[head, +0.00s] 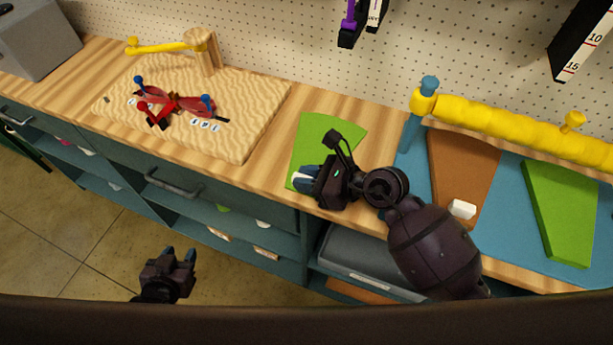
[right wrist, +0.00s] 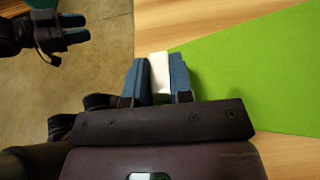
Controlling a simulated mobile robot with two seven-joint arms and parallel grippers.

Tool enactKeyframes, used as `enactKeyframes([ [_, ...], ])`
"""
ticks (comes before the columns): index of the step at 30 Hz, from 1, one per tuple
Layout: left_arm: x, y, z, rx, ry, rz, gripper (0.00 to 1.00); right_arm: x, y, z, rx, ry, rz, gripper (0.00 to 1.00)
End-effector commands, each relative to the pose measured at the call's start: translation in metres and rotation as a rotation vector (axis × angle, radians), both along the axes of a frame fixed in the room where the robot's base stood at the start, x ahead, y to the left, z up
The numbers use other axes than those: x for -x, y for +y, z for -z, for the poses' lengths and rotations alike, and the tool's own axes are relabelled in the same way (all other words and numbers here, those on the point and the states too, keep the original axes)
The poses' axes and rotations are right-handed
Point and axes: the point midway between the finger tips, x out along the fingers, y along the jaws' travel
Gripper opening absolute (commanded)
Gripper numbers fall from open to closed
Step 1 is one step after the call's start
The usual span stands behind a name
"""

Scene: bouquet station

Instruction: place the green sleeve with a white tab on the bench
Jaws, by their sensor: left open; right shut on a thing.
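The green sleeve (head: 332,132) lies flat on the wooden bench (head: 270,160), near the middle of the head view. Its broad green sheet (right wrist: 262,70) fills the right of the right wrist view. Its white tab (right wrist: 160,72) sits between the blue fingertips of my right gripper (right wrist: 160,80), which is shut on it. My left gripper (head: 180,258) is open and empty, low in front of the bench, over the floor.
A wooden board (head: 240,112) with red and blue tools lies to the left. A blue mat (head: 518,200) to the right holds a brown sleeve (head: 462,165) and another green sleeve (head: 565,210). A yellow roll (head: 510,125) runs behind them. Shelves with drawers are below the bench.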

Motion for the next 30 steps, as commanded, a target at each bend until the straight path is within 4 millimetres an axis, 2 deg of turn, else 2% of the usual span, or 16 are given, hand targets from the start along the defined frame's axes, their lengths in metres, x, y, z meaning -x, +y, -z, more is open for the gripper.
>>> enactKeyframes([
  [6,0.004,0.001,0.004,0.000,0.008,-0.002,0.43,0.000,0.000,0.003,0.000,0.000,0.000,0.00],
  [7,0.004,0.001,0.004,0.000,0.008,-0.002,0.43,0.000,0.000,0.003,-0.001,0.000,0.000,0.24],
  [12,0.004,0.001,0.003,0.000,0.007,-0.002,0.43,0.000,0.000,0.002,0.000,0.000,0.000,0.46],
  [22,0.000,0.000,-0.001,0.000,0.000,0.000,0.43,0.000,0.000,-0.002,-0.001,-0.001,0.000,0.46],
  [26,-0.001,0.000,-0.001,-0.001,-0.003,0.001,0.43,0.005,-0.013,-0.005,0.002,0.000,0.001,0.46],
  [30,-0.002,0.000,-0.001,0.000,-0.004,0.002,0.43,0.014,-0.035,-0.015,0.003,-0.002,0.001,0.46],
])
